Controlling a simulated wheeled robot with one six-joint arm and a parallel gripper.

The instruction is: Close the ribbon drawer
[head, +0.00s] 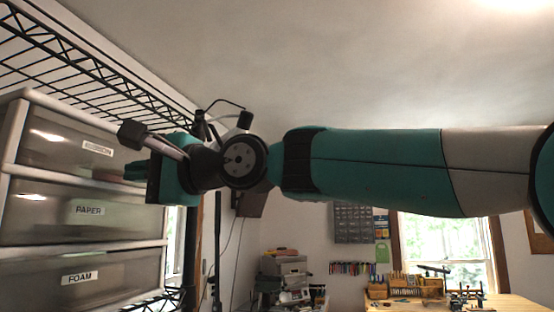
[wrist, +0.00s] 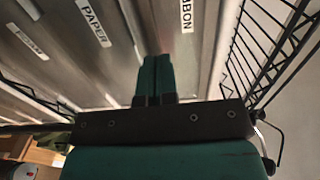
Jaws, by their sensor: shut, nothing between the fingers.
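The ribbon drawer (head: 65,140) is the top drawer of a grey-framed unit at the left of the head view. My gripper (head: 133,171) is shut and empty, at the right part of the ribbon drawer's front. In the wrist view the gripper's fingers (wrist: 154,72) are together and point at the drawer fronts, near the ribbon label (wrist: 187,14). I cannot tell whether the fingertips touch the drawer or how far it stands out.
Below it are the paper drawer (head: 45,212) and the foam drawer (head: 50,278). A black wire shelf (head: 95,75) runs above the unit, close over my gripper. A workbench (head: 405,302) stands far off at right.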

